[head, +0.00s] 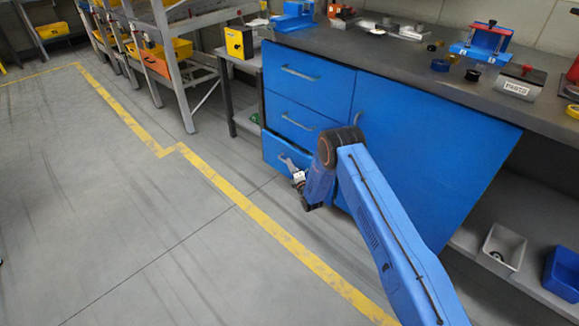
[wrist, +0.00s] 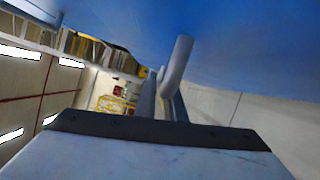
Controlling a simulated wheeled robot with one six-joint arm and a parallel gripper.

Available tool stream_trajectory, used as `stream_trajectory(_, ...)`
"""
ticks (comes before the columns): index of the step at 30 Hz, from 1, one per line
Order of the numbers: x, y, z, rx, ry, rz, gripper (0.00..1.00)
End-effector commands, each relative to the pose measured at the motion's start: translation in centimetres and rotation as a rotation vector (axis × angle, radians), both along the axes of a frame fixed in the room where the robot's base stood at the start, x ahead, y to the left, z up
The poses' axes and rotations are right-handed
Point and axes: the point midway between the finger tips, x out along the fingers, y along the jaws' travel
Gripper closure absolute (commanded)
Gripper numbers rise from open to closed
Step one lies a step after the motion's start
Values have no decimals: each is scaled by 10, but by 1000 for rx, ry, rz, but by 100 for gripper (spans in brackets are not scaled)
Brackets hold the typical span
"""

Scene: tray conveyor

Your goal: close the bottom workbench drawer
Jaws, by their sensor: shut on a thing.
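The blue bottom workbench drawer (head: 272,151) is the lowest of a stack of three at the cabinet's left. Its front appears to stand out a little, with a dark gap above it. My gripper (head: 289,165) is at this drawer's front, shut on its grey bar handle. My arm hides the drawer's right part. In the wrist view, the grey handle (wrist: 177,62) runs into my gripper (wrist: 172,100), and a blue face fills the top. How far the drawer stands out is hard to tell.
The middle drawer (head: 292,117) and top drawer (head: 305,80) look shut. A large blue cabinet door (head: 420,150) is to the right. A grey bin (head: 502,248) and a blue bin (head: 562,272) stand on a low shelf. The floor at left is clear.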

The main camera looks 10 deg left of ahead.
Motion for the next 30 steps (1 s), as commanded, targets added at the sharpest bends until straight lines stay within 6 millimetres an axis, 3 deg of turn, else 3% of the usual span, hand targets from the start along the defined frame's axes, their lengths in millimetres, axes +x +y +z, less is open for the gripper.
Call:
stream_trajectory(7, 30, -24, 0, 0, 0, -3, 100)
stream_trajectory(16, 34, -27, 0, 0, 0, -3, 100)
stream_trajectory(18, 34, -27, 0, 0, 0, -3, 76)
stream_trajectory(19, 34, -28, 0, 0, 0, -3, 72)
stream_trajectory(30, 30, -28, 0, 0, 1, -1, 72)
